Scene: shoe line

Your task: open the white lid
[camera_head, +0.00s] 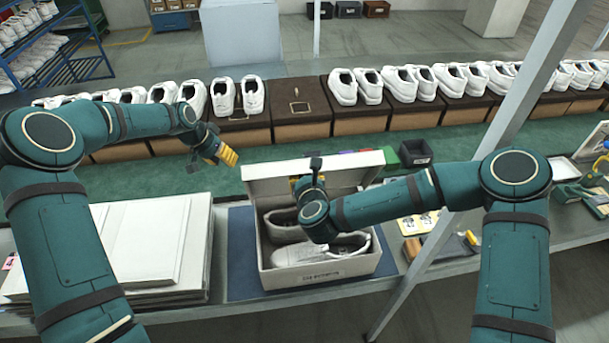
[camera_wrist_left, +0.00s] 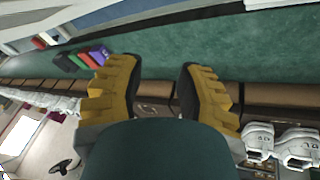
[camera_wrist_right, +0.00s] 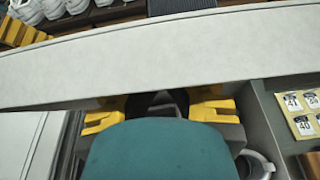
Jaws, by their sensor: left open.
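The white lid (camera_head: 262,180) stands raised along the back edge of the white shoebox (camera_head: 318,279). The box is open, with grey-white shoes (camera_head: 350,245) inside. My right gripper (camera_head: 300,183) is at the front of the raised lid, above the box, partly hidden by its wrist. In the right wrist view the lid (camera_wrist_right: 130,60) crosses as a broad pale band. The fingers (camera_wrist_right: 160,108) are spread apart at its lower edge, their tips partly hidden; contact is unclear. My left gripper (camera_head: 228,156) is open and empty, left of the box above the green surface; it also shows in the left wrist view (camera_wrist_left: 160,75).
A stack of large white sheets or flat boxes (camera_head: 150,240) lies left of the shoebox. A row of brown boxes with white shoes (camera_head: 360,88) runs behind. Number cards (camera_head: 418,224) and a dark bin (camera_head: 415,154) are to the right.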

